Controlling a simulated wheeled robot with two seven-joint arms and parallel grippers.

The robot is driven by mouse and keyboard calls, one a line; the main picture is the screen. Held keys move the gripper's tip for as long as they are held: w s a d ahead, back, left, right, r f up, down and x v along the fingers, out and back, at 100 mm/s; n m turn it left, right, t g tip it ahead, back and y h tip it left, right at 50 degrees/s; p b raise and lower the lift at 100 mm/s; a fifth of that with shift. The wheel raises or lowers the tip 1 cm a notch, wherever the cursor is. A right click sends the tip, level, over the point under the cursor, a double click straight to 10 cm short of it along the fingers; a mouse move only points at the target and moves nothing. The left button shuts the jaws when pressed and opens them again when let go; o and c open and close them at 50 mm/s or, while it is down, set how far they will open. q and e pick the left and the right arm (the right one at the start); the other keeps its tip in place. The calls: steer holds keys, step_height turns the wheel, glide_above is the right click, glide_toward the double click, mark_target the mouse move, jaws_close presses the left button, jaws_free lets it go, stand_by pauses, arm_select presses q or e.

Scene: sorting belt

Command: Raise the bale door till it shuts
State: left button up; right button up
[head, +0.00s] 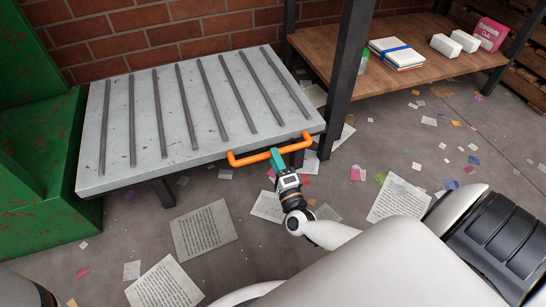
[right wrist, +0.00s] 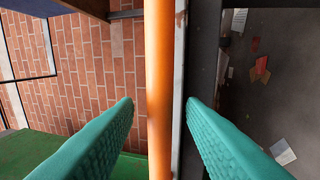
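The bale door (head: 190,110) is a pale grey, scuffed slab with dark ribs. It lies folded down, about level, beside the green baler (head: 40,150). An orange bar handle (head: 270,150) runs along its near right edge; it also shows upright in the right wrist view (right wrist: 158,60). My right gripper (head: 277,157) is at the handle, its teal fingers on either side of the bar. In the right wrist view a gap shows between each finger and the bar, so the gripper looks open around it. My left gripper is not in view.
A wooden shelf (head: 420,55) on dark posts (head: 347,70) stands close to the door's right, holding papers, white boxes and a pink box (head: 490,33). A brick wall (head: 150,35) is behind. Paper sheets and scraps litter the floor (head: 250,270).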

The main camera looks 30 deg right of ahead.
steer(key=shift+x, duration=1.25)
jaws_close()
